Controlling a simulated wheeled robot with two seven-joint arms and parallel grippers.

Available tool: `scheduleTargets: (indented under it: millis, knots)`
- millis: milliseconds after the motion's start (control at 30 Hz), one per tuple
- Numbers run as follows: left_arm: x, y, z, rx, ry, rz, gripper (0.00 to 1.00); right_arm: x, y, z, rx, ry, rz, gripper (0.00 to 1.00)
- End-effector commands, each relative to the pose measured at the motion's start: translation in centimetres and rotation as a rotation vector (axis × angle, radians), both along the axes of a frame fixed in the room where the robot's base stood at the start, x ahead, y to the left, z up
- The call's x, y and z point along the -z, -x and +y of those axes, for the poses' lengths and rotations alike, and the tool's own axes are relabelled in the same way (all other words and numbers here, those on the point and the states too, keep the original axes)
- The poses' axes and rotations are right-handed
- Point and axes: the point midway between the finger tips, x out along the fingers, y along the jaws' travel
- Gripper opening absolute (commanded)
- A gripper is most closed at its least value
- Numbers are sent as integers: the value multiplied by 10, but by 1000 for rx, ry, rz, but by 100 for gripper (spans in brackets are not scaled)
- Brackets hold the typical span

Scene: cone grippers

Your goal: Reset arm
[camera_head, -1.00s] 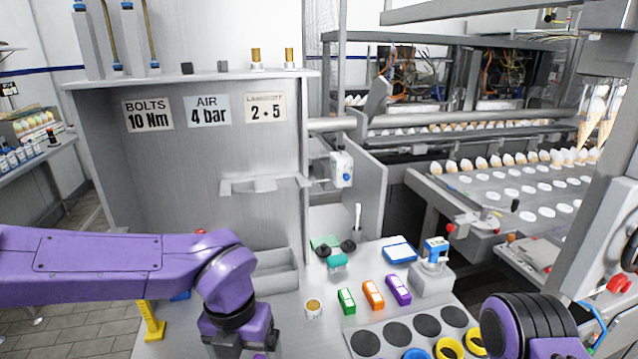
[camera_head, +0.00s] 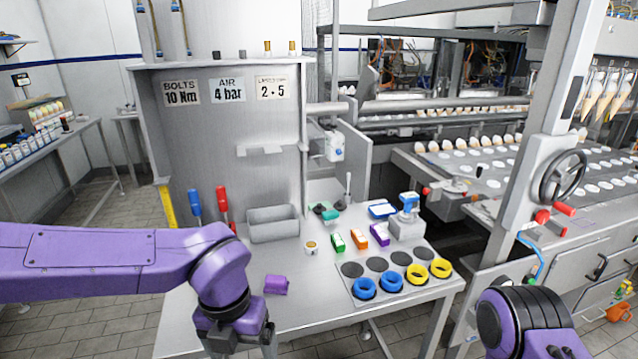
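My purple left arm (camera_head: 110,258) comes in from the left. Its wrist bends down at the left front of the grey workbench (camera_head: 305,285), and the dark start of the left gripper (camera_head: 240,342) shows at the bottom edge. Its fingertips are cut off or hidden. My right arm (camera_head: 520,325) shows only as a purple and black joint at the bottom right, and the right gripper is out of the picture. A purple block (camera_head: 276,285) lies on the bench just right of the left wrist.
A tray (camera_head: 400,290) holds blue rings (camera_head: 364,288) and yellow rings (camera_head: 440,268). Behind are green, orange and purple blocks (camera_head: 359,239), a grey bin (camera_head: 273,223), and blue and red handled tools (camera_head: 222,204). A post with a handwheel (camera_head: 563,178) and the cone conveyor stand right.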

Motion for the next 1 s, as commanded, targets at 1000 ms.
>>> scheduleTargets:
  millis: [1000]
  knots:
    - [271,30,132,1874,-779,-110,87,23,0,0,0,0,0,43]
